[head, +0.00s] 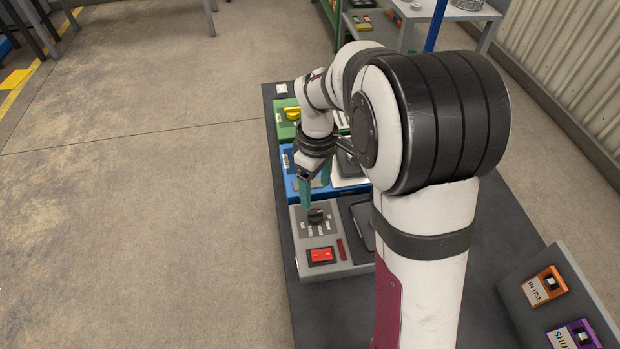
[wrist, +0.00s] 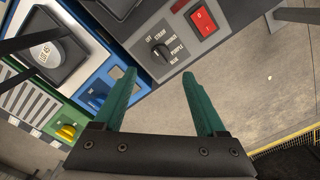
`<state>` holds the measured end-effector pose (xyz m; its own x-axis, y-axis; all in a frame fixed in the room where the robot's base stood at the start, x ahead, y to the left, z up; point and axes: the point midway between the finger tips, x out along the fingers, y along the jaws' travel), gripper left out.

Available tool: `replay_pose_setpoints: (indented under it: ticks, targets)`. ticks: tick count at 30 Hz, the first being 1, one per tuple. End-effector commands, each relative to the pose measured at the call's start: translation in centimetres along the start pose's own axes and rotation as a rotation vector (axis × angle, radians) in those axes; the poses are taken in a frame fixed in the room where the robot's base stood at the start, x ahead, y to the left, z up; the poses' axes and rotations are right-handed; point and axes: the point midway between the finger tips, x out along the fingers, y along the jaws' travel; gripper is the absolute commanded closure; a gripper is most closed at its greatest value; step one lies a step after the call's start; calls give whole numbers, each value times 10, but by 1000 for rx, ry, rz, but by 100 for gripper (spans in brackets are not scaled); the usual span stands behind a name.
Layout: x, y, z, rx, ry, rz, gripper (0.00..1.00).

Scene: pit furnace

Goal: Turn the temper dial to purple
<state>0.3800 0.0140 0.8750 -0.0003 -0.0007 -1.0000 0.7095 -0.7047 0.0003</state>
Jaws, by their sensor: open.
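The temper dial is a small black knob (head: 317,216) on a grey panel (head: 303,245). In the wrist view the knob (wrist: 161,51) sits at top centre with OFF, STRAW, BRONZE, PURPLE and BLUE printed around it. Which word it points at is too small to tell. My gripper (head: 315,189) has teal fingers and is open and empty, just beyond the dial in the head view. In the wrist view its fingertips (wrist: 159,74) lie apart, left and right of the dial and a little below it in the picture. No contact with the knob shows.
A red switch (head: 320,256) sits close to the dial. A blue panel (head: 291,180) and a green panel with a yellow knob (head: 291,113) lie farther back. Open floor lies left of the bench.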

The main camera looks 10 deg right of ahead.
Motion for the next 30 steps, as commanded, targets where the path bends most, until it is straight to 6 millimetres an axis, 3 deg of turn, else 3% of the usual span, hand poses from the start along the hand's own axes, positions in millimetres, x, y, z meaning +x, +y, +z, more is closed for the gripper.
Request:
replay_pose_setpoints:
  ticks: [3, 9, 15, 22, 23, 30]
  targets:
    - [36, -1, 1, 1, -4, -5, 26]
    - [76, -1, 0, 2, -1, -2, 26]
    - [90, 0, 0, 3, 1, -1, 26]
    - [91, 0, 0, 3, 1, 0, 26]
    - [90, 0, 0, 3, 1, 0, 28]
    - [90, 0, 0, 3, 1, 0, 72]
